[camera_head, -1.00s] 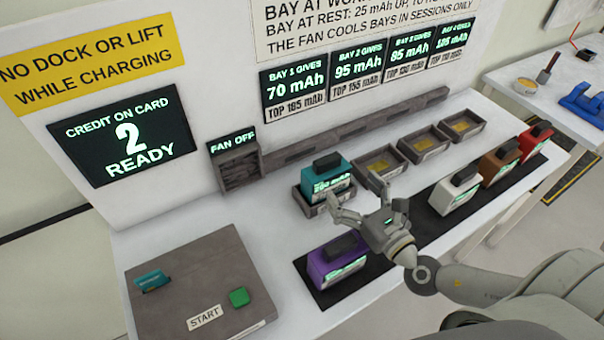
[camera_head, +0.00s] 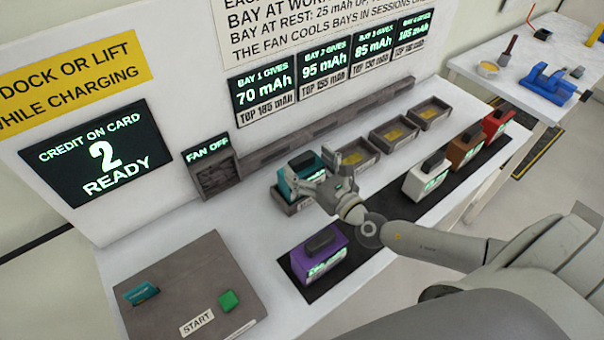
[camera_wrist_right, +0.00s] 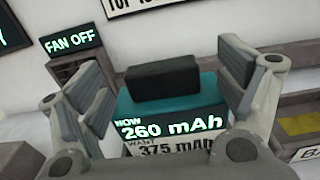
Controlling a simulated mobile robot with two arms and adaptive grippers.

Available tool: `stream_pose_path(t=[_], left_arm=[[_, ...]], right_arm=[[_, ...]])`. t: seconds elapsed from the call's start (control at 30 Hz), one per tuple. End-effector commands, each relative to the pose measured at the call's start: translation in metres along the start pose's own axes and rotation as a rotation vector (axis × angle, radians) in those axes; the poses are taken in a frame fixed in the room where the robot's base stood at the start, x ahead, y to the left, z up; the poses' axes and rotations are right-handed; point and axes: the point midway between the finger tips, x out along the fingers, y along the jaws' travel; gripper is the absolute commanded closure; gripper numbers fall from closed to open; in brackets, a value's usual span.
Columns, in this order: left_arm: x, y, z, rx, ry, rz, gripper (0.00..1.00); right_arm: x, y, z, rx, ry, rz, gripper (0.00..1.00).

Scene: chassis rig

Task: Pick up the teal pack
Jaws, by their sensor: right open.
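The teal pack (camera_head: 296,180) sits in the first bay tray (camera_head: 292,208) at the left end of the row, with a black handle block on top. In the right wrist view the teal pack (camera_wrist_right: 172,110) reads "NOW 260 mAh, WANT 375 mAh", and its black handle (camera_wrist_right: 163,80) is between my fingers. My right gripper (camera_head: 325,178) is at the pack in the head view and partly covers it. In the right wrist view my right gripper (camera_wrist_right: 160,95) is open, one finger on each side of the pack's top. My left gripper is not in view.
Three empty bay trays (camera_head: 393,134) run to the right. Purple (camera_head: 318,252), white (camera_head: 427,178), brown (camera_head: 466,148) and red (camera_head: 497,124) packs stand on a black mat. A grey start box (camera_head: 190,285) with a green button is at front left. The display reads "2 READY", the sign "FAN OFF" (camera_head: 206,151).

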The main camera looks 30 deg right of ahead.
Motion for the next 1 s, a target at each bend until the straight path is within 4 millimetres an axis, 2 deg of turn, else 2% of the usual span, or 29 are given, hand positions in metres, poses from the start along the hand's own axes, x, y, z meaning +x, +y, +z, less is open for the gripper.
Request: stream_pose_path(t=[0.03,0.2,0.5,1.0], left_arm=[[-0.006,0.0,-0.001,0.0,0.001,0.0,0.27],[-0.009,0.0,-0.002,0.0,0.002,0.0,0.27],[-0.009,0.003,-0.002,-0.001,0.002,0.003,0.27],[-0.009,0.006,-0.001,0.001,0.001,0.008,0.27]], right_arm=[[0.007,-0.001,0.003,0.002,-0.001,0.0,0.11],[0.023,-0.001,0.001,0.001,-0.001,-0.001,0.11],[0.026,0.0,-0.001,0.001,0.001,0.001,0.11],[0.025,-0.001,0.0,0.001,0.001,0.0,0.75]])
